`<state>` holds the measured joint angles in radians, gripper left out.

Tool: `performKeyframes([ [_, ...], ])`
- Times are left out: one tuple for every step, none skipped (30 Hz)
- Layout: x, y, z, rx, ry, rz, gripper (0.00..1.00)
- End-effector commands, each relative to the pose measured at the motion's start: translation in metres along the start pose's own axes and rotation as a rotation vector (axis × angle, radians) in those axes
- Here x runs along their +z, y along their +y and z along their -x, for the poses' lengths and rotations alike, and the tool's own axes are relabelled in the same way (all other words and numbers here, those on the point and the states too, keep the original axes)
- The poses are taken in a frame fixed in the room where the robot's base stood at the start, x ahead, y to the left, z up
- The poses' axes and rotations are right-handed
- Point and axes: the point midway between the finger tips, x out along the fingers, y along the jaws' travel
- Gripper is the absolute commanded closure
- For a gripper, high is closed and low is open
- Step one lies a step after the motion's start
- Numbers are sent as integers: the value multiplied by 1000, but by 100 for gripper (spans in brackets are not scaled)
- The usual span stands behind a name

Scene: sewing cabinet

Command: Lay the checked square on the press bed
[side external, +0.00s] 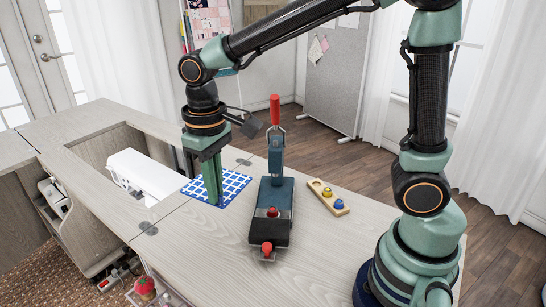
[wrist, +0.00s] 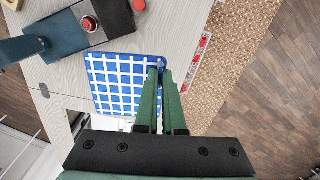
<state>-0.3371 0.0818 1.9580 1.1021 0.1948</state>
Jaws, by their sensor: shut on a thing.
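The checked square (side external: 232,186), a blue cloth with white grid lines, is spread flat at the cabinet top, left of the press. It also shows in the wrist view (wrist: 112,85). My gripper (side external: 215,198) points down and is shut on the square's edge, as the wrist view shows at the fingertips (wrist: 160,70). I cannot tell whether the square is lifted off the top. The press (side external: 270,195) has a dark base, a blue upright arm and a red handle. Its front part is black (side external: 268,232) with red knobs. In the wrist view the press base (wrist: 58,32) lies just beyond the square.
A wooden block with yellow and blue knobs (side external: 328,196) lies right of the press. A white sewing machine (side external: 140,172) sits in the cabinet's opening at left. A red tomato-like object (side external: 145,286) is at the lower left. The cabinet top (side external: 190,255) is clear in front of the square.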

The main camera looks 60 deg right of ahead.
Motion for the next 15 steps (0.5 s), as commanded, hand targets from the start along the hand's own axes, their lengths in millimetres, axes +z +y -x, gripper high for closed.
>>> performKeyframes([
  [1, 8, -8, 1, -4, -104, 100],
  [1, 13, -12, 1, -4, -170, 100],
  [2, 18, -18, 1, -5, -257, 100],
  [2, 23, -22, 1, -5, -323, 100],
  [3, 27, -26, 1, -4, -390, 100],
  [4, 32, -31, 1, -4, -476, 100],
  [5, 37, -35, 1, -4, -542, 100],
  [6, 41, -39, 1, -4, -605, 100],
  [7, 46, -44, 2, -4, -688, 100],
  [8, 50, -48, 1, -3, -746, 100],
  [9, 53, -51, 2, -3, -803, 100],
  [11, 57, -55, 2, -3, -874, 100],
  [12, 60, -58, 1, -2, -922, 100],
  [13, 62, -60, 2, -3, -966, 100],
  [14, 66, -63, 1, -2, -1020, 100],
])
